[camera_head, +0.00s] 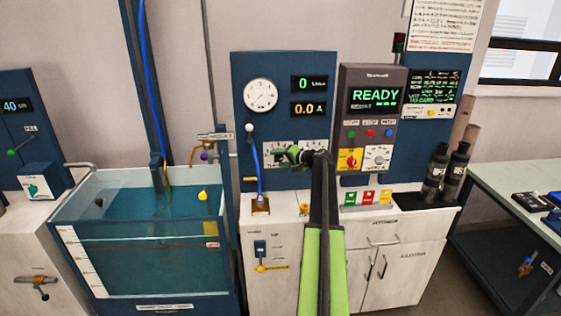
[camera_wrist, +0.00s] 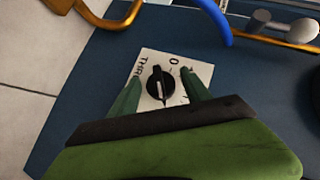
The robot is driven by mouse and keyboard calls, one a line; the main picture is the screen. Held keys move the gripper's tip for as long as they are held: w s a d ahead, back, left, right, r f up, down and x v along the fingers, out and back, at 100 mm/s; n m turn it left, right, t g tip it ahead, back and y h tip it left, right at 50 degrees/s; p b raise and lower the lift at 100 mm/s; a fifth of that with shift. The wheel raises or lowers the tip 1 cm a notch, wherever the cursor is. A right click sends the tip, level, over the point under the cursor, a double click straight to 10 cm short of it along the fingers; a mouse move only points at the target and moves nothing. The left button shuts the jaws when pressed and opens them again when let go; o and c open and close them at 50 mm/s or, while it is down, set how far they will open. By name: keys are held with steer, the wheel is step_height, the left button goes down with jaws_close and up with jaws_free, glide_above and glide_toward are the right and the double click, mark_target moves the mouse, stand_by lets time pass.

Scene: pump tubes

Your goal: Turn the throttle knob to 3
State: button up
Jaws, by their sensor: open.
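The throttle knob (camera_wrist: 160,85) is black and round, on a white plate (camera_wrist: 147,62) with letters starting "THR" and a "0" in the wrist view. A pale pointer line on the knob points toward the bottom of that picture. My gripper (camera_wrist: 162,92) is open, with one green finger on each side of the knob; I cannot tell whether they touch it. In the head view my gripper (camera_head: 292,154) is in front of the blue panel (camera_head: 240,95) and hides the knob and part of its white plate (camera_head: 270,147).
A grey control box (camera_head: 345,125) reading READY, with a yellow-and-red switch (camera_head: 349,159), stands right of my gripper. A water tank (camera_head: 140,265) is at left. In the wrist view, a blue hose (camera_wrist: 217,22) and a brass pipe (camera_wrist: 120,20) lie near the panel's edge.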

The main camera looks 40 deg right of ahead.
jaws_close()
stand_by(0.3)
steer(key=shift+r+p, duration=0.2)
steer(key=shift+p, duration=0.35)
steer(key=shift+a+r+n+g+h+p, duration=0.1)
steer(key=shift+n+g+h+p, duration=0.2)
steer(key=shift+n+g+p, duration=0.4)
steer(key=g+h+p, duration=0.1)
steer(key=p, duration=0.2)
steer(key=shift+n, duration=0.4)
steer(key=n+g+h+p, duration=0.1)
steer(key=g+h+p, duration=0.1)
steer(key=shift+a+n+g, duration=0.15)
steer(key=shift+n+g, duration=0.25)
steer(key=shift+f+n+g+h+p, duration=0.2)
steer(key=shift+n+g+h+p, duration=0.5)
steer(key=shift+h, duration=0.4)
